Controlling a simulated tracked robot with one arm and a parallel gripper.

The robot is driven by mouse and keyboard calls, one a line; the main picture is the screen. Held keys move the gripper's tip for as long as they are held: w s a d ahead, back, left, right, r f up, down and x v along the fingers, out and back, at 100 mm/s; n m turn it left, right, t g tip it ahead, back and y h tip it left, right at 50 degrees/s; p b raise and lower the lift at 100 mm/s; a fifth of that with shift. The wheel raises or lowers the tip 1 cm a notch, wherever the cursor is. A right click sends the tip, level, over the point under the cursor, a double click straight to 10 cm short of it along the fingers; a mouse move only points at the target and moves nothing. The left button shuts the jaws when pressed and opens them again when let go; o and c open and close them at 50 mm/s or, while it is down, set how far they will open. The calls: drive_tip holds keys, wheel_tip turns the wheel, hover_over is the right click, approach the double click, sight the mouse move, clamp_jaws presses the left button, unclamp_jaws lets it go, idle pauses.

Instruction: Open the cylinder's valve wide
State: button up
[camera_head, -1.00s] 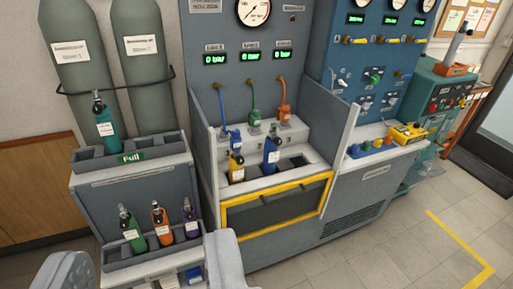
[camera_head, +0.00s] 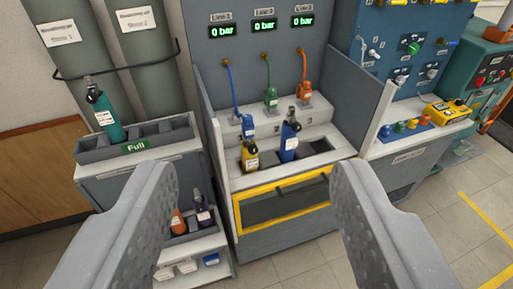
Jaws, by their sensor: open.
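My gripper (camera_head: 252,210) is open and empty, its two grey jaws spread wide in the foreground. Between and beyond them stands the filling bench, where a blue cylinder (camera_head: 289,140) and a yellow cylinder (camera_head: 249,156) sit upright in the slots behind the yellow-framed front. Both have dark valve tops. A teal cylinder (camera_head: 106,118) stands in the rack marked Full at the left. An orange cylinder (camera_head: 177,221) and a purple cylinder (camera_head: 203,210) stand lower down, partly hidden by the left jaw. How far any valve is turned is too small to tell.
Blue, green and orange hoses (camera_head: 303,70) hang to connectors on the bench ledge. Displays (camera_head: 264,26) above read 0 bar. Side panels (camera_head: 371,105) flank the bench. A blue control panel (camera_head: 408,30) and a yellow device (camera_head: 445,110) are at the right.

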drive_tip(key=w+d+f+m+t, duration=0.1)
drive_tip(key=w+d+f, duration=0.1)
drive_tip(key=w+f, duration=0.55)
drive_tip(key=w+d+f+m+h, duration=0.1)
drive_tip(key=w+d+f, duration=0.3)
drive_tip(key=w, duration=0.7)
drive_tip(key=w+d+f+m+t, duration=0.1)
drive_tip(key=w+f, duration=0.6)
drive_tip(key=w, duration=0.2)
drive_tip(key=y+b, duration=0.2)
drive_tip(key=y, duration=0.5)
approach(254, 152)
drive_tip(key=shift+m, duration=0.3)
drive_tip(key=shift+b+x, duration=0.4)
drive_tip(key=shift+x, duration=1.95)
drive_tip(key=shift+w+a, duration=0.15)
drive_tip(key=shift+w, duration=0.05)
drive_tip(key=shift+w+a, duration=0.2)
drive_tip(key=shift+w, duration=0.4)
drive_tip(key=shift+x, duration=1.4)
